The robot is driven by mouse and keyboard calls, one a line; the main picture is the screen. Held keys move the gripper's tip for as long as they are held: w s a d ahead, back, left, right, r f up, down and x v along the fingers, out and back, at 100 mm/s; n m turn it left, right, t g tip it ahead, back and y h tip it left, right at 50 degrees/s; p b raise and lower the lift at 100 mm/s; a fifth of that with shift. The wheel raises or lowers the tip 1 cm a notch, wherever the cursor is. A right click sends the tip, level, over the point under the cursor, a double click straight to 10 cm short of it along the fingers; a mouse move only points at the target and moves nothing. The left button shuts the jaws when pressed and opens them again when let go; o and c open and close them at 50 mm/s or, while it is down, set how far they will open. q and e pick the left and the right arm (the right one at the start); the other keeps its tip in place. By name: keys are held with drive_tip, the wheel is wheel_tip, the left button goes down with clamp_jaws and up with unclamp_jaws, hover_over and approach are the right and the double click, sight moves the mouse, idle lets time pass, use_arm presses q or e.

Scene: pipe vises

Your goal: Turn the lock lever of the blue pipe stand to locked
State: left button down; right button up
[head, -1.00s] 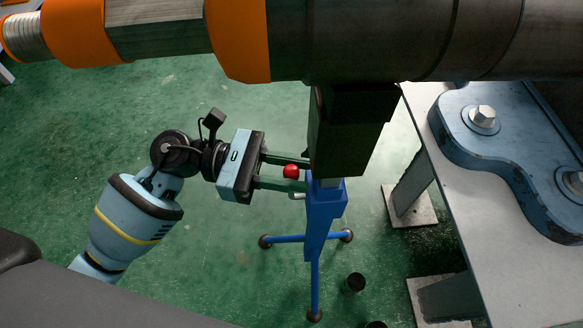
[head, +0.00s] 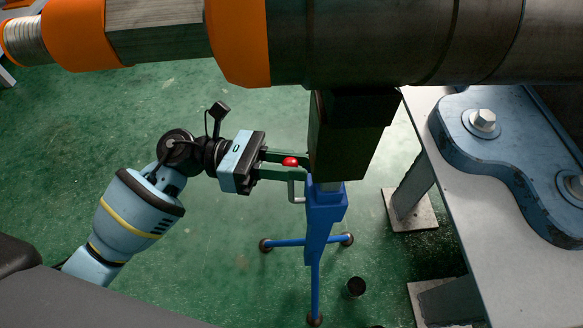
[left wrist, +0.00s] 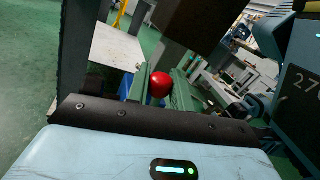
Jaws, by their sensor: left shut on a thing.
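The blue pipe stand (head: 322,215) stands upright on splayed legs in the middle of the head view, under a dark block and a large pipe. Its lock lever is a bent silver rod (head: 296,193) on the stand's left side, with a red ball knob (head: 290,161). My left gripper (head: 298,166) comes in from the left and is shut on the knob between its two green-looking fingers. The left wrist view also shows the red knob (left wrist: 159,84) between the fingers. The lever's pivot is hard to make out. My right gripper is not in view.
The large grey pipe (head: 390,40) with orange bands crosses overhead, with the dark block (head: 347,140) beneath it close to my fingertips. A grey table (head: 445,180) with a bolted blue plate stands at right. Open green floor lies left of the stand.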

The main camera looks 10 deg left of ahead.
use_arm(q)
drive_tip(key=shift+w+a+f+n+t+h, duration=0.2)
drive_tip(key=shift+w+f+n, duration=0.15)
drive_tip(key=shift+w+n, duration=0.5)
drive_tip(key=shift+w+a+f+n+t+h, duration=0.1)
drive_tip(key=shift+w+a+f+n, duration=0.2)
drive_tip(key=shift+n, duration=0.95)
drive_tip(key=shift+w+d, duration=0.1)
drive_tip(key=shift+w, duration=0.05)
drive_tip(key=c, duration=1.3)
unclamp_jaws()
drive_tip(key=shift+o, duration=0.2)
drive_tip(key=a+f, duration=0.1)
drive_tip(key=a, duration=0.6)
drive_tip(key=shift+s+a, duration=0.35)
drive_tip(key=shift+s, duration=0.05)
drive_tip(key=shift+f, duration=0.1)
